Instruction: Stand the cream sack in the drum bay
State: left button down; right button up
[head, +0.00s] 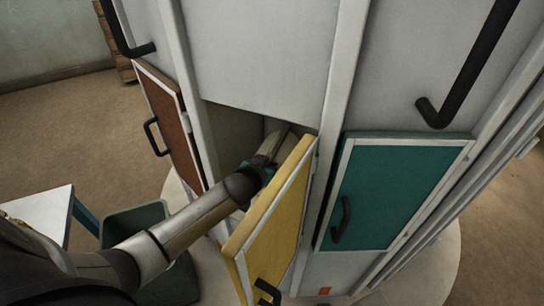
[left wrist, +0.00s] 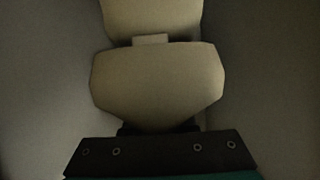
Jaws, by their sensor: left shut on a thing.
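My left gripper (head: 272,143) reaches into an open, dim bay (head: 233,128) of the grey cabinet, behind the swung-out yellow door (head: 272,213). It is shut on what appears to be the cream sack, a pale form (left wrist: 155,85) in the middle of the left wrist view. The light there is too dim to part sack from fingers surely, or to tell whether it touches the floor. Plain grey walls flank it. I see no mark that shows whether this is the drum bay. My right gripper is out of view.
The yellow door stands open close to the right of my left forearm. A brown door (head: 166,120) is at the left and a teal door (head: 397,193), apparently closed, at the right. A dark green bin (head: 137,216) and a white-topped table (head: 40,212) stand at lower left.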

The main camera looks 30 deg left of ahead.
pick_arm(q)
jog(key=shift+w+r, duration=0.3)
jog(key=shift+r, duration=0.15)
jog(key=c, duration=1.1)
grip_release()
jog(key=shift+s+f, duration=0.3)
jog(key=shift+f, duration=0.2)
jog(key=o, duration=0.4)
jog(key=shift+r, duration=0.1)
jog(key=shift+s+r, duration=0.3)
jog(key=shift+s, duration=0.2)
jog(key=p+v, duration=0.2)
jog(key=v, duration=0.9)
